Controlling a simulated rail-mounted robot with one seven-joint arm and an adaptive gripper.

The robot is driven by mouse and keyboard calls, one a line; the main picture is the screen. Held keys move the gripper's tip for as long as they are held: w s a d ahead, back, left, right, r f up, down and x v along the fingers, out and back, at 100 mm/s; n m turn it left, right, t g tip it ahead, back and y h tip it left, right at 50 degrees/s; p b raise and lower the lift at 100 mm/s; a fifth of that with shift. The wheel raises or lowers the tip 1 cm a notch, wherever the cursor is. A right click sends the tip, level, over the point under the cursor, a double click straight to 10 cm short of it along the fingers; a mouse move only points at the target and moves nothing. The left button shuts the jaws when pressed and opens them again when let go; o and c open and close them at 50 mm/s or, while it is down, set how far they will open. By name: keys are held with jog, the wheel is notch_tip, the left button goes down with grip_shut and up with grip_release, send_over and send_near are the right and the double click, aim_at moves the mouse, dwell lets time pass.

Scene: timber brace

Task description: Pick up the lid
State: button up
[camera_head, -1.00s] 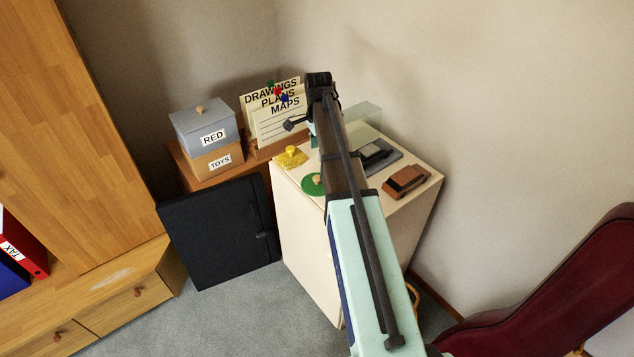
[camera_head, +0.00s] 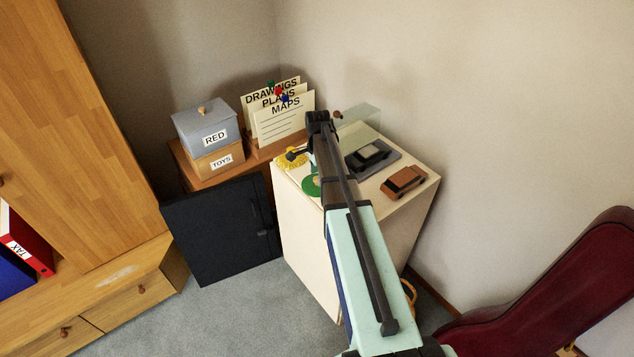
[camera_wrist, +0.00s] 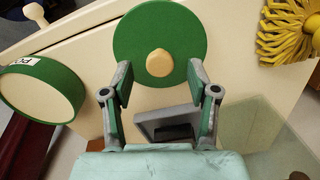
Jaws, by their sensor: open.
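The lid (camera_wrist: 135,30) is a flat green disc with a round cream knob at its middle. It lies on the cream cabinet top. In the wrist view it is at the top centre, and in the head view its left part (camera_head: 310,186) shows beside my arm. My gripper (camera_wrist: 160,70) is open, its two fingers apart on either side of the knob in the picture. I cannot tell how far above the lid they are. A green round container with a cream inside (camera_wrist: 45,92) and a partly cut-off label is at the left in the wrist view.
A yellow ribbed object (camera_wrist: 290,32) is near the lid. A dark model car on a grey base (camera_head: 371,156), a brown model car (camera_head: 404,181) and a clear glass block (camera_head: 362,121) share the cabinet top (camera_head: 372,197). Labelled boxes (camera_head: 207,125) and upright cards (camera_head: 286,122) stand behind.

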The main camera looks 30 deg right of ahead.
jog(key=shift+f, duration=1.15)
grip_shut()
jog(key=shift+r, duration=0.15)
